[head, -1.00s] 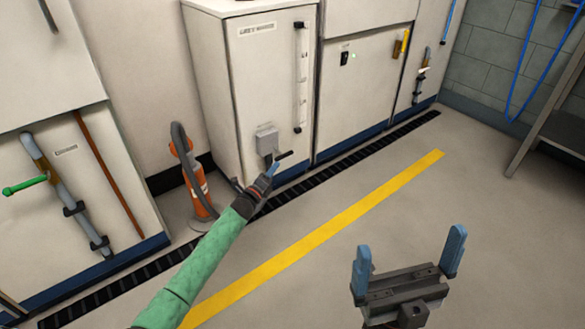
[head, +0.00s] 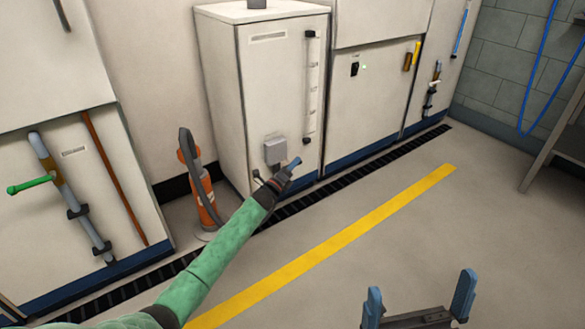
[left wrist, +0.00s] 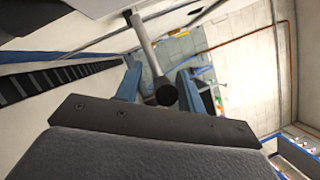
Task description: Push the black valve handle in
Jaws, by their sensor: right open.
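The black valve handle shows in the left wrist view as a round black knob (left wrist: 166,95) on a grey rod. The knob lies between the two blue fingers of my left gripper (left wrist: 159,76), with gaps visible on both sides. In the head view my left gripper (head: 291,165) is at the lower front of the white cabinet (head: 263,85), beside a grey box (head: 275,150). There it hides most of the handle. I cannot tell whether it touches the handle. My right gripper (head: 420,292) is open and empty over the floor at the bottom right.
An orange cylinder with a dark hose (head: 203,190) stands left of the cabinet. A dark floor grating (head: 330,178) runs along the cabinets, with a yellow floor stripe (head: 345,232) in front. A table leg (head: 545,155) is at the right. The floor between is clear.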

